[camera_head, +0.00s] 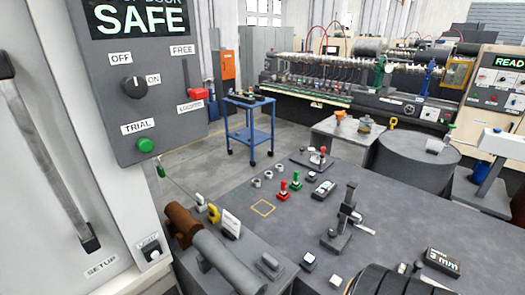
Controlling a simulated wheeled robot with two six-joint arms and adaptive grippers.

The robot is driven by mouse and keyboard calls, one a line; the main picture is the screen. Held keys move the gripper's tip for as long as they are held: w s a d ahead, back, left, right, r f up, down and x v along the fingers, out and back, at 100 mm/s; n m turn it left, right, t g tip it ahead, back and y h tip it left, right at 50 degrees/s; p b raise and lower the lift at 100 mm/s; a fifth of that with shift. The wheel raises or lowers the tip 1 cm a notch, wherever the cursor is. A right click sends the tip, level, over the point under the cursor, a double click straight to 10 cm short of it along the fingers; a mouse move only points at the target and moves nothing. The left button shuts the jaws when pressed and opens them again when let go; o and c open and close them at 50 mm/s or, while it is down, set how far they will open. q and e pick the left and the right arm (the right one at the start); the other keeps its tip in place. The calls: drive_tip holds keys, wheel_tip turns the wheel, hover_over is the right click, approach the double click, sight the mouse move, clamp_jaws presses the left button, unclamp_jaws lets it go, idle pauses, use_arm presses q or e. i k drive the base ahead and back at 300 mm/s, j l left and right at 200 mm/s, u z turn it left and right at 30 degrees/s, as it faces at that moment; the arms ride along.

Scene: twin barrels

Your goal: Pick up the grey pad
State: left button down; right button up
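A small grey block (269,265), which may be the grey pad, sits on the grey bench top at the lower middle, right of a thick grey cylinder (227,262). I cannot be sure that this block is the pad. Nothing holds it. No gripper fingers show clearly in the head view, neither left nor right. A dark, ribbed, rounded shape (385,282) is cut off by the bottom edge at the right; I cannot tell what it is.
The dark grey table (300,225) carries red and green toggles, an upright metal stand (346,215) and a black "3 mm" block (441,262). A tall panel marked SAFE (145,90) blocks the left. A blue cart (249,130) stands behind on open floor.

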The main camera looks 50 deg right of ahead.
sight(270, 267)
drive_tip(key=k+j+z, duration=0.1)
drive_tip(key=z, duration=1.4)
drive_tip(key=u, duration=2.15)
drive_tip(key=z, duration=2.15)
drive_tip(key=k+l, duration=0.05)
